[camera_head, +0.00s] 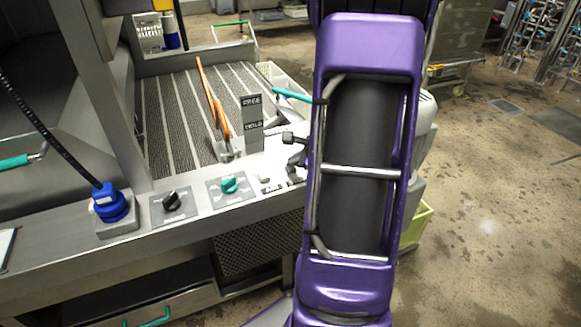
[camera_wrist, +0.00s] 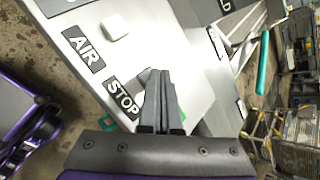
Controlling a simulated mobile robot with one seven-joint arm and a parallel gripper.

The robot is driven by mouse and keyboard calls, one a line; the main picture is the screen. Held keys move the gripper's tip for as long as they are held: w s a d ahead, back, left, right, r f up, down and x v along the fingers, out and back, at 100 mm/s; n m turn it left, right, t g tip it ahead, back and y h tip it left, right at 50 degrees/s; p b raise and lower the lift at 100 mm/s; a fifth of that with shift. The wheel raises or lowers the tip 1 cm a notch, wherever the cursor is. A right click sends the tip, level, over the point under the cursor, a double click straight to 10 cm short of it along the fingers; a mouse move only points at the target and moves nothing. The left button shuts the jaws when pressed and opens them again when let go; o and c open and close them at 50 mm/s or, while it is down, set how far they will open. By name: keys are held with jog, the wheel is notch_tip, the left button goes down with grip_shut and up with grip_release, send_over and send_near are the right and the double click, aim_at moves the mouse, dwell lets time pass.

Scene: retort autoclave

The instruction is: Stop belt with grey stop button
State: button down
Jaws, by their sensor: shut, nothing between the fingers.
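In the wrist view a pale console panel carries a black STOP label (camera_wrist: 124,98) and a black AIR label (camera_wrist: 83,49). My gripper (camera_wrist: 156,75) is shut and empty, its fingertips over the panel just right of the STOP label. The grey stop button is not clearly seen; the fingers cover the spot beside its label. A dark grey patch shows at the left of the fingertips, but I cannot tell whether it is the button or whether they touch it. A pale square button (camera_wrist: 115,27) sits beside the AIR label. In the head view my purple arm hides part of the console.
On the console (camera_head: 60,263) are a blue plug (camera_head: 110,203), a black knob (camera_head: 173,201) and a teal knob (camera_head: 230,184). Orange levers (camera_head: 219,115) stand beside a FREE/HOLD plate (camera_head: 252,122) in front of the ribbed belt (camera_head: 165,115). Open floor lies to the right.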

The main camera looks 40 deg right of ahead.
aim_at(294, 169)
jog(key=shift+f, duration=0.35)
jog(key=shift+r, duration=0.1)
dwell(0.4)
jog(key=shift+r+p, duration=0.6)
jog(key=shift+r, duration=0.25)
jog(key=shift+r+p, duration=1.9)
jog(key=shift+r, duration=0.7)
